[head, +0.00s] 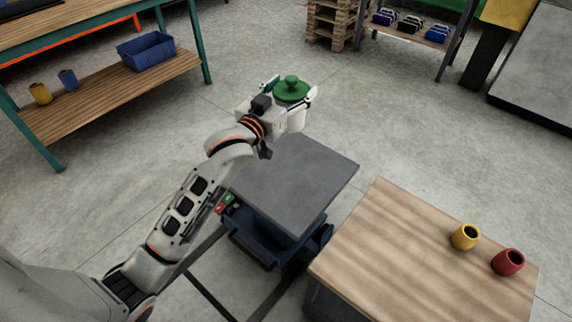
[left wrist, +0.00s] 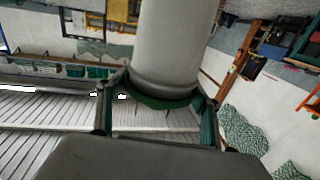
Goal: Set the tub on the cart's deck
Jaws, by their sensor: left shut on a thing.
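The tub is a pale grey cylinder (head: 297,120) with a green knobbed lid (head: 291,90). My left gripper (head: 290,95) is shut on the tub, with a finger on either side near the lid. The tub's grey wall (left wrist: 176,40) and green rim (left wrist: 160,100) also show between the fingers in the left wrist view. The cart (head: 265,235) is blue with a flat, bare grey deck (head: 295,180). In the head view the tub overlaps the deck's far edge. It appears raised; its exact height and any contact are unclear. My right gripper is out of view.
A wooden-topped table (head: 400,245) stands close right of the cart, with a yellow cup (head: 465,236) and a red cup (head: 508,262). A shelved bench at upper left holds a blue bin (head: 146,51). Pallets (head: 338,22) stand behind. Floor beyond the cart is clear.

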